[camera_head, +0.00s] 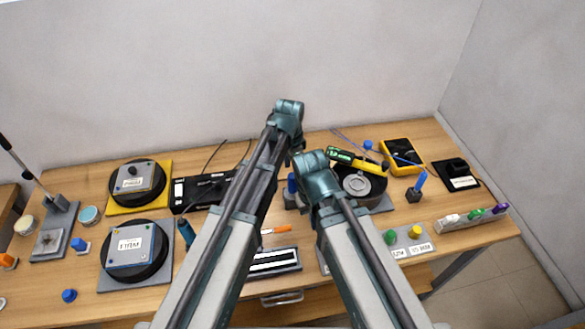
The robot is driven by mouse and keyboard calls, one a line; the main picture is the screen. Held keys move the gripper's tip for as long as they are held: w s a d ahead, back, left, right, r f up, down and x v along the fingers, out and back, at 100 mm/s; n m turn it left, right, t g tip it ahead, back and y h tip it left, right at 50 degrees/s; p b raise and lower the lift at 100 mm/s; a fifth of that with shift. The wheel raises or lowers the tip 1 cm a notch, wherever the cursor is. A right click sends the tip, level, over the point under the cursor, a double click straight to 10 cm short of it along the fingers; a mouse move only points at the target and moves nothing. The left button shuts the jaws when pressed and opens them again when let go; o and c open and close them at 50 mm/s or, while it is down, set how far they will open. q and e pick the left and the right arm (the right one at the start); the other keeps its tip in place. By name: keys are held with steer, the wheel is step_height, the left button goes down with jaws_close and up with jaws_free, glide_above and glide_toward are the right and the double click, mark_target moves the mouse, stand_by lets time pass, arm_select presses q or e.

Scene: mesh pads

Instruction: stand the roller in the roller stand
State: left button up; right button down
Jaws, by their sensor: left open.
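A blue-handled tool (420,181) stands upright and slightly tilted in a small dark block (413,195) at the right; these may be the roller and its stand, but they are too small to tell. A teal tool with a dark tip (186,232) is beside the lower left pad and could also be the roller. My left gripper (294,144) is open, mostly hidden by its own wrist near the back middle. My right arm ends lower, over the left side of a round dark device; its wrist hides the gripper, so its jaws cannot be told.
Two round black pads with grey plates, (137,184) and (135,250), lie at the left. A round dark device (358,184), a yellow meter (402,156) and a rack of coloured pieces (472,217) occupy the right. An orange-handled tool (277,229) lies in the middle.

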arm_select(q)
step_height(320, 180, up, 6)
steer(key=p, duration=0.5)
steer(key=shift+a+r, duration=0.1)
steer(key=shift+r, duration=0.15)
steer(key=shift+f, duration=0.1)
steer(key=shift+s, duration=0.1)
steer(key=s+a+n, duration=1.3)
steer(key=a, duration=0.4)
steer(key=s+d+f+m+y+b, duration=0.1)
steer(key=s+d+f+m+b, duration=0.3)
steer(key=d+f+b, duration=0.5)
steer(key=shift+s+d+f+y+b, duration=0.35)
steer(key=shift+s+d, duration=0.5)
steer(key=shift+d, duration=0.4)
